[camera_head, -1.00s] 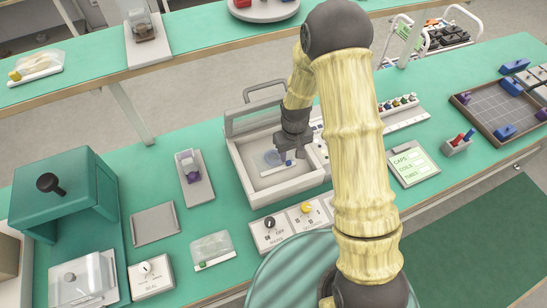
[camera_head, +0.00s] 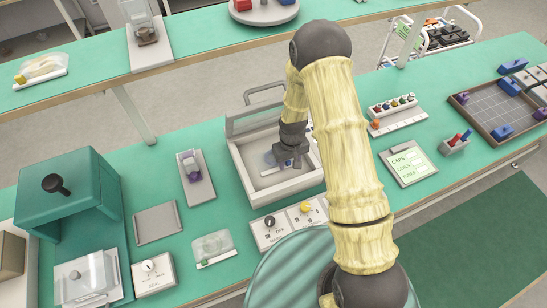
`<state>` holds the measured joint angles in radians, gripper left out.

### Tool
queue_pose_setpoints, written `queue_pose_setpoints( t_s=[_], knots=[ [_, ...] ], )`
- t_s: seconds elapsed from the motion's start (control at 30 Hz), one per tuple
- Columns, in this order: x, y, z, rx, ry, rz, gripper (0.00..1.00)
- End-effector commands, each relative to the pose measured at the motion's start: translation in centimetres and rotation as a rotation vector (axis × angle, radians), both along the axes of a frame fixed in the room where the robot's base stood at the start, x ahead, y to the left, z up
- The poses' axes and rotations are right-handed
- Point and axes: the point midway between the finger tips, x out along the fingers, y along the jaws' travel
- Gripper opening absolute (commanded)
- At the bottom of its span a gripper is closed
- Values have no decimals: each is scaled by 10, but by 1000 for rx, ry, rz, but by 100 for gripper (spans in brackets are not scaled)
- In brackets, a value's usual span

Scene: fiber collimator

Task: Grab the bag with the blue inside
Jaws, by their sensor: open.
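A clear bag with something blue inside (camera_head: 269,158) lies on the floor of a white open-topped box (camera_head: 243,178) in the middle of the bench. My gripper (camera_head: 285,165) points down into this box, just right of the blue and partly over it. Its jaws are open, with nothing seen held between them. The gripper hides part of the bag, and I cannot tell whether the fingers touch it.
A control panel (camera_head: 290,225) with knobs stands in front. Other clear bags lie at front left (camera_head: 212,246) and on the back bench (camera_head: 42,67). A teal cabinet (camera_head: 70,195) stands left.

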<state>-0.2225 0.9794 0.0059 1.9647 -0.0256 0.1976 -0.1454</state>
Motion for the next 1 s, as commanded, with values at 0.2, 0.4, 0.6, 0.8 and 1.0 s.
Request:
queue_pose_setpoints(
  t_s=[0.2,0.4,0.6,0.8,1.0],
  knots=[
    [0,0,0,0,0,0,40],
    [0,0,0,0,0,0,1],
    [0,0,0,0,0,0,0],
    [0,0,1,0,-1,0,0],
    [1,0,13,2,-4,0,0]
  ],
)
